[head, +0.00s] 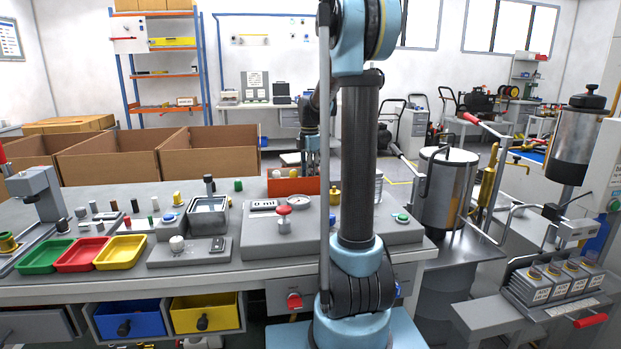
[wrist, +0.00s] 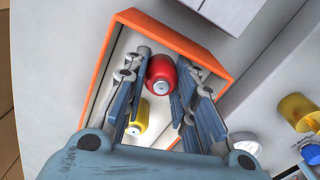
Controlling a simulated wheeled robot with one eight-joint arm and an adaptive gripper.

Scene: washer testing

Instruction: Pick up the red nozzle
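The red nozzle (wrist: 161,76), a short rounded cylinder with a pale centre on its end, lies in an orange-walled tray (wrist: 190,42) in the wrist view. My gripper (wrist: 163,66) is open over the tray, with one finger on each side of the red nozzle. A narrow gap seems to show at each side; I cannot tell whether either finger touches it. A yellow nozzle (wrist: 139,122) lies just below the red one in the picture, partly hidden by the left finger. In the head view the orange tray (head: 292,187) stands at the bench's back edge, partly behind my arm.
The tray walls stand close around my fingers. A yellow cylindrical part (wrist: 297,107) and a round gauge (wrist: 245,140) are to the right of the tray. On the bench are green (head: 45,256), red (head: 81,254) and yellow (head: 121,252) trays. Cardboard boxes (head: 105,164) stand behind the bench.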

